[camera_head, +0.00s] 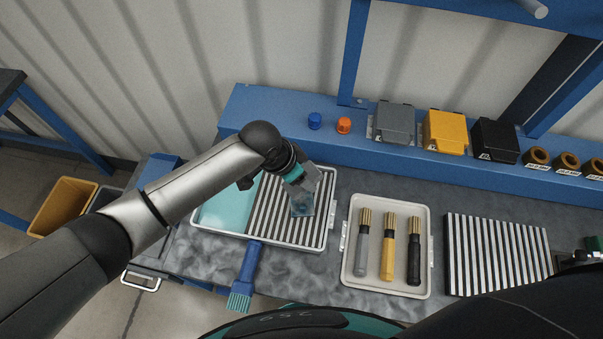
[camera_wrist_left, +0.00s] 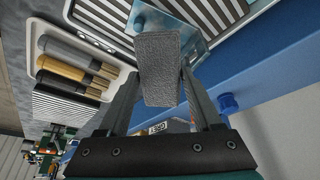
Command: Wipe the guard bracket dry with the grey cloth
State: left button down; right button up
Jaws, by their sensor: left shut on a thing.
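My left gripper (camera_head: 300,183) is over the ribbed right half of the white-rimmed tray (camera_head: 325,235) in the head view. In the left wrist view, its two fingers (camera_wrist_left: 160,88) are shut on the grey cloth (camera_wrist_left: 160,62), a rough, folded-looking pad. A clear bluish plate with holes, which looks like the guard bracket (camera_wrist_left: 198,22), lies just beyond the cloth on the ribs. It also shows in the head view (camera_head: 302,206) below the fingertips. The cloth overlaps it in the wrist view; I cannot tell whether they touch. My right gripper is not in view.
A blue brush (camera_head: 247,268) lies at the tray's front edge. Caps, boxes and brown rings line the blue shelf (camera_head: 240,108) behind.

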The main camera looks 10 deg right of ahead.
pick_arm(q)
notch_tip(320, 180, up, 2)
jog(key=shift+r+p, duration=0.1)
jog(key=shift+p, duration=0.65)
jog(key=shift+r, duration=1.4)
